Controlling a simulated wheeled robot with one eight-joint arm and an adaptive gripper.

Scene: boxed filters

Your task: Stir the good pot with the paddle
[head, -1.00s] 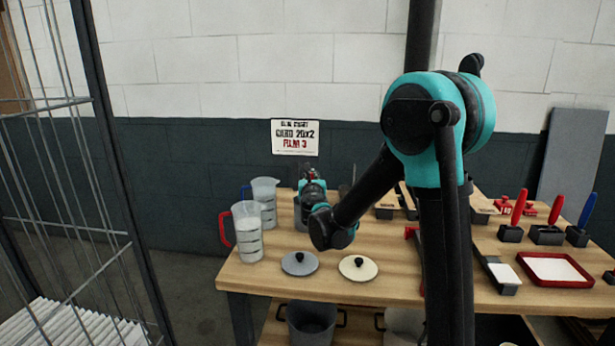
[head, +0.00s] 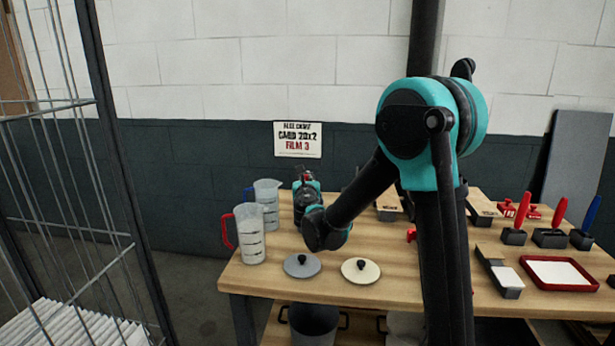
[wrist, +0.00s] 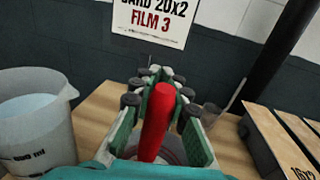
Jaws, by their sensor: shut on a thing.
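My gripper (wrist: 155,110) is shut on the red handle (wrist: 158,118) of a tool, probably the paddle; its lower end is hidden. In the wrist view the handle stands almost upright over a light round rim, perhaps a pot, mostly hidden by my gripper. In the head view my gripper (head: 306,190) is at the back left of the bench, right of the measuring jugs. I cannot tell whether the tool touches the pot or its contents. A grey lid (head: 302,267) and a cream lid (head: 360,272) lie near the bench's front edge.
A red-handled jug (head: 251,240) and a blue-handled jug (head: 268,200) stand close left of my gripper. A grey pot (head: 313,325) sits on the lower shelf. Wooden boxes (wrist: 280,140) lie to the right. A red tray (head: 557,272) and upright brushes stand at far right.

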